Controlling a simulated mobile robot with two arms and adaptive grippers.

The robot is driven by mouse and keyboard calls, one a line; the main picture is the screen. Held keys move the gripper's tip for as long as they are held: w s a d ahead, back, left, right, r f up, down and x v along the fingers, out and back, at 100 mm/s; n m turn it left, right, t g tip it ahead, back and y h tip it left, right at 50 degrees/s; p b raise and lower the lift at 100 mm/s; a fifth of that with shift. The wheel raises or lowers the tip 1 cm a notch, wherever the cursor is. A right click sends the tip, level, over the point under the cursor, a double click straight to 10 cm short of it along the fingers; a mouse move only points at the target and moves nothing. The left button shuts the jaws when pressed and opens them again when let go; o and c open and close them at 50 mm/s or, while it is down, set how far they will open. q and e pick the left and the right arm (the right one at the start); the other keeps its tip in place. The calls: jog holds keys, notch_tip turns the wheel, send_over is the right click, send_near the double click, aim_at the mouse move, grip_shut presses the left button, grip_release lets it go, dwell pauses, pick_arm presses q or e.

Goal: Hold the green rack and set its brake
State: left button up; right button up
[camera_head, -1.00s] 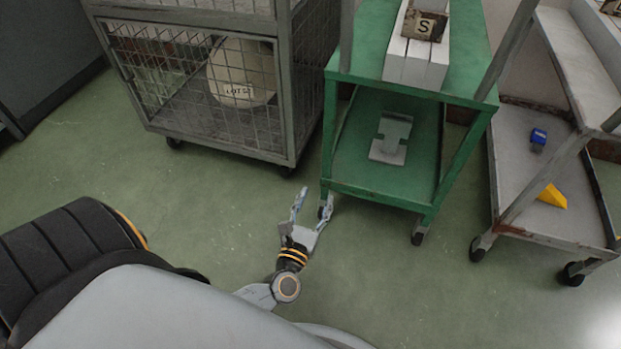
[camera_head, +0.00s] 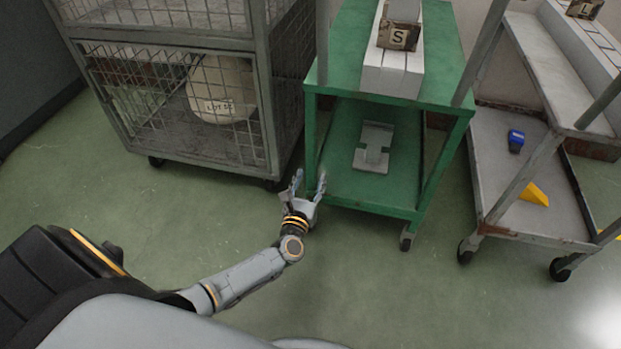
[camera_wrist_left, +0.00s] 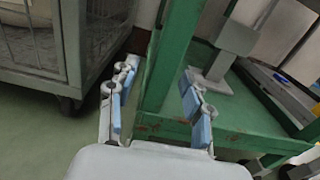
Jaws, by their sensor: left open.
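The green rack (camera_head: 375,205) stands on casters, with white boxes on its top deck and a grey metal part on its lower shelf. It also shows in the left wrist view (camera_wrist_left: 178,50). My left gripper (camera_head: 308,182) is open at the rack's front left corner. In the left wrist view, the green corner post stands between and beyond the open fingers (camera_wrist_left: 158,95); I cannot tell if they touch it. A caster (camera_head: 406,240) shows under the rack's right front corner. The left front caster is hidden behind my gripper, and no brake lever can be made out. My right gripper is out of view.
A grey wire cage cart (camera_head: 265,100) with a pale drum (camera_head: 221,90) stands left of the rack. A grey shelf cart (camera_head: 487,215) with a blue item (camera_head: 516,140) and a yellow wedge (camera_head: 534,194) stands at right. The green floor in front is clear.

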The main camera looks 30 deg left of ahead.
pick_arm(q)
jog(key=shift+w+a, duration=0.1)
jog(key=shift+w, duration=0.25)
